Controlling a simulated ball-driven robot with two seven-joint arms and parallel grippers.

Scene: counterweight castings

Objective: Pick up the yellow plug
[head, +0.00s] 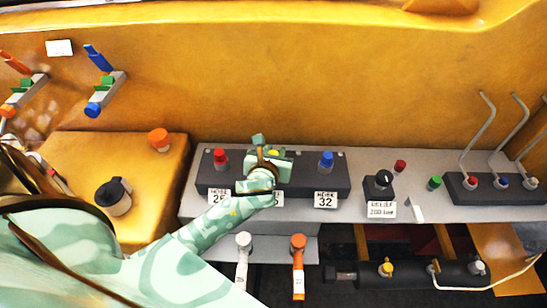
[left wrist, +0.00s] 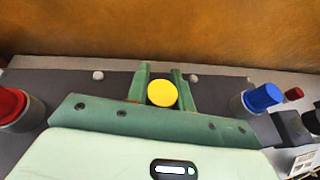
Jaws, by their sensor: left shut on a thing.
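The yellow plug (left wrist: 162,93) shows in the left wrist view as a round yellow top between the two green fingers of my left gripper (left wrist: 161,76). My left gripper is shut on it. In the head view my left gripper (head: 268,158) is over the middle of the dark block (head: 302,181), and a small bit of the yellow plug (head: 273,153) shows between its parts. The plug's lower part is hidden, so I cannot tell whether it is seated or raised. My right gripper is not in view.
A red plug (head: 220,157) and a blue plug (head: 326,160) stand on the block on either side. A black knob (head: 383,178) and bent levers (head: 478,135) stand to the right. A yellow-orange wall (head: 330,75) rises behind. Another yellow cap (head: 386,268) sits on a dark cylinder below.

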